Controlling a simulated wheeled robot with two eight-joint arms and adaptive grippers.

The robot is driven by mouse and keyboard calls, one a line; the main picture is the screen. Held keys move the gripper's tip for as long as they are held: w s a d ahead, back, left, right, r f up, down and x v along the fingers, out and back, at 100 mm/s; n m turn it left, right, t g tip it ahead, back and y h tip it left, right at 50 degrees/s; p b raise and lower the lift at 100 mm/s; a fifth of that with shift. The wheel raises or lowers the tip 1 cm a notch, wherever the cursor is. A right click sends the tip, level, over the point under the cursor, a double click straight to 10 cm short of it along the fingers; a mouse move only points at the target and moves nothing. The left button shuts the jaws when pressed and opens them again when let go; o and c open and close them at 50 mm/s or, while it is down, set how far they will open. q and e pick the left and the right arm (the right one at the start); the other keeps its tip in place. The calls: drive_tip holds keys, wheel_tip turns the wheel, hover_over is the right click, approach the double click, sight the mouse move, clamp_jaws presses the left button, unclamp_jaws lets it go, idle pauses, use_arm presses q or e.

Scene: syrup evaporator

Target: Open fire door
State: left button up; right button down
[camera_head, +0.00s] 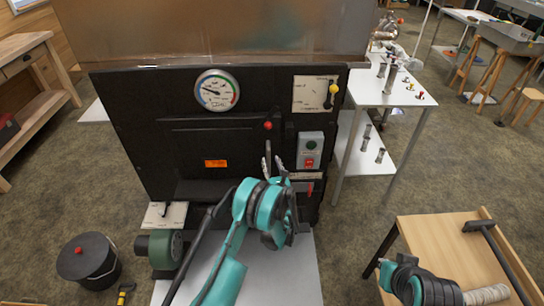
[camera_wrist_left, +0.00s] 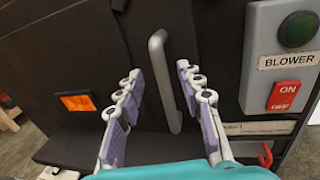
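The black fire door (camera_head: 185,148) is shut in the black front of the evaporator. My left gripper (camera_wrist_left: 159,70) is open, with one purple-padded finger on each side of the handle in that view. I cannot tell whether either finger touches it. In the head view my left gripper (camera_head: 273,160) is at the right edge of the door, partly hidden by my teal wrist.
A blower switch box (camera_head: 311,150) with a green and a red button is close right of the handle. A red knob (camera_head: 267,126) is above, and a red lever (camera_wrist_left: 266,156) is low right. A black lidded bucket (camera_head: 92,262) stands on the floor at left.

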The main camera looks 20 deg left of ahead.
sight(269, 156)
use_arm(q)
drive_tip(key=shift+b+x, duration=0.65)
drive_tip(key=shift+x, duration=2.05)
clamp_jaws()
